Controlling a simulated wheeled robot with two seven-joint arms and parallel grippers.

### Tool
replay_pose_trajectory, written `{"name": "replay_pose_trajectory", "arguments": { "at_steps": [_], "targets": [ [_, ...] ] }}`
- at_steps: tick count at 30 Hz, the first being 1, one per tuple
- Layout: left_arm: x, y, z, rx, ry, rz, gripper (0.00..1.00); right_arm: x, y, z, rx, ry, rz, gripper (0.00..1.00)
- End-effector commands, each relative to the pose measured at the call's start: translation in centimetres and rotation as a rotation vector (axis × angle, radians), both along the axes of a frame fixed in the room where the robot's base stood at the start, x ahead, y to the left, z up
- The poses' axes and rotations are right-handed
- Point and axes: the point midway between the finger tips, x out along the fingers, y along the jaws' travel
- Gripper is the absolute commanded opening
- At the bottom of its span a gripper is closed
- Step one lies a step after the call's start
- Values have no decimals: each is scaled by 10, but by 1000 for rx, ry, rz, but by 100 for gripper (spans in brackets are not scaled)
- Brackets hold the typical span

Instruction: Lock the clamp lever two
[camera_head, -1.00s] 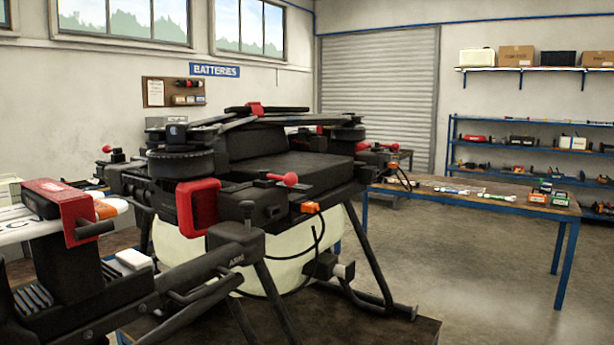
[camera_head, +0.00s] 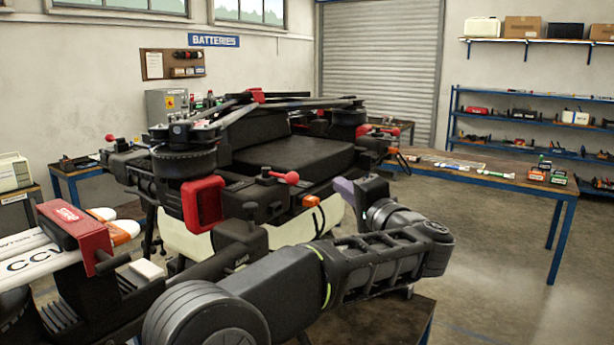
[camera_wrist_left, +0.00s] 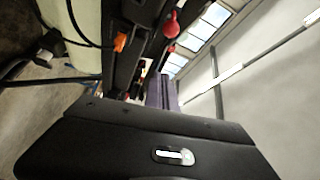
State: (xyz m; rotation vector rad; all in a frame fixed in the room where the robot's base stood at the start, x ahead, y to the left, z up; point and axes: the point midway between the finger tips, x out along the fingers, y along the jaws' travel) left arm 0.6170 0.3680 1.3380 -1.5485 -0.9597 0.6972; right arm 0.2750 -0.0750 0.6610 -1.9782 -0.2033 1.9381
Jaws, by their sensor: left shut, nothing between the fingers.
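A large black spray drone (camera_head: 320,160) stands on a stand in the head view. It carries several clamp levers with red ball knobs. The near lever's red knob (camera_head: 291,177) sits on the near side of the body; others show at the left (camera_head: 109,138) and far right (camera_head: 395,132). I cannot tell which is lever two. My left arm reaches across the front, and its left gripper (camera_head: 346,190) is shut and empty, to the right of the near knob and apart from it. In the left wrist view, purple-grey fingers (camera_wrist_left: 161,92) point toward the drone's side, with a red knob (camera_wrist_left: 171,25) beyond.
An orange part (camera_head: 311,200) sits beside the near lever. Floor at the right is clear.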

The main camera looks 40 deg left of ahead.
Motion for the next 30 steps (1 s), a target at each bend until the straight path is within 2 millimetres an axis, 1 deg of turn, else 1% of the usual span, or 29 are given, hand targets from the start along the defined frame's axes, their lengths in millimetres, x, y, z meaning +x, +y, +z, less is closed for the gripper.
{"name": "replay_pose_trajectory", "arguments": {
  "at_steps": [2, 12, 17, 23, 30],
  "targets": [
    [-4, 2, 5, 1, 12, 14, 0, 0, 0, 1, 0, 0, 0, 50],
    [-3, 3, 4, 3, 15, 14, 0, 0, 0, 1, 0, 0, 0, 50],
    [1, 11, 5, 3, 15, 15, 0, 0, 0, 4, -1, 1, -1, 50],
    [14, 34, 7, 3, 15, 16, 0, -1, -1, 12, -2, 4, -1, 50],
    [37, 77, 11, 4, 16, 17, 0, -3, -1, 23, -6, 9, -2, 50]
  ]
}}
